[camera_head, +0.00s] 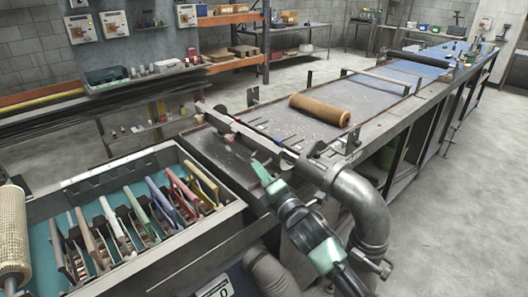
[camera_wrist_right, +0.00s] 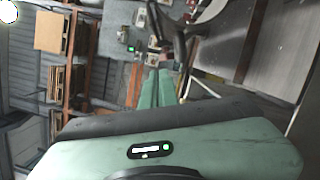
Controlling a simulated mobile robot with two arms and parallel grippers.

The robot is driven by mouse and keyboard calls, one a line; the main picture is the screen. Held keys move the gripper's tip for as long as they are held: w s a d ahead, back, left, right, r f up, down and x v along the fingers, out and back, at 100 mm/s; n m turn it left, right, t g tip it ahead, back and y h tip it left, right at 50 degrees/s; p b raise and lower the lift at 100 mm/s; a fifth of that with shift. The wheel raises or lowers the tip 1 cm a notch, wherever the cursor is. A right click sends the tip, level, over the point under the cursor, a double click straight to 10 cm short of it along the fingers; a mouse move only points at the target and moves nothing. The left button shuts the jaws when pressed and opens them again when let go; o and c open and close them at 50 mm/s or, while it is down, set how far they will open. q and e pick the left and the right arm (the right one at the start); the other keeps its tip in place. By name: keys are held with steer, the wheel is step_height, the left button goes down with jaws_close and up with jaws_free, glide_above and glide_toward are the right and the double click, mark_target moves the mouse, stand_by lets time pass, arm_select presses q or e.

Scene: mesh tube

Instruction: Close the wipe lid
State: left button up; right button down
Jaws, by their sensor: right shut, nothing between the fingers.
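I cannot tell for sure which part is the wipe lid. A long narrow metal bar (camera_head: 245,134) runs across the near end of the long table, beside a thick grey pipe elbow (camera_head: 362,200). My right gripper (camera_head: 260,168), green and dark, reaches up from the lower right in the head view. Its tip appears close to the bar; whether it touches is unclear. In the right wrist view its green fingers (camera_wrist_right: 156,88) are together, with nothing between them. My left gripper is not in view.
A brown mesh roll (camera_head: 320,110) lies on the long table (camera_head: 285,86). A tray (camera_head: 120,262) with several coloured-handled tools stands at lower left, beside a pale mesh roll (camera_head: 12,235). Shelves (camera_head: 235,45) stand behind. The floor at right (camera_head: 465,200) is clear.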

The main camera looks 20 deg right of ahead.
mark_target(264, 153)
steer(key=w, duration=0.1)
steer(key=w+d+r+p, duration=0.1)
steer(key=w+d+p, duration=0.1)
steer(key=w, duration=0.1)
steer(key=shift+w+r, duration=0.1)
steer(key=shift+r, duration=0.25)
steer(key=shift+w+d+r, duration=0.1)
steer(key=shift+d, duration=0.5)
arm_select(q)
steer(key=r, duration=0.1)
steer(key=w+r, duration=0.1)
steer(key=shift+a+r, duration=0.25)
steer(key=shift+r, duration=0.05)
arm_select(e)
steer(key=shift+a, duration=0.1)
steer(key=shift+w, duration=0.15)
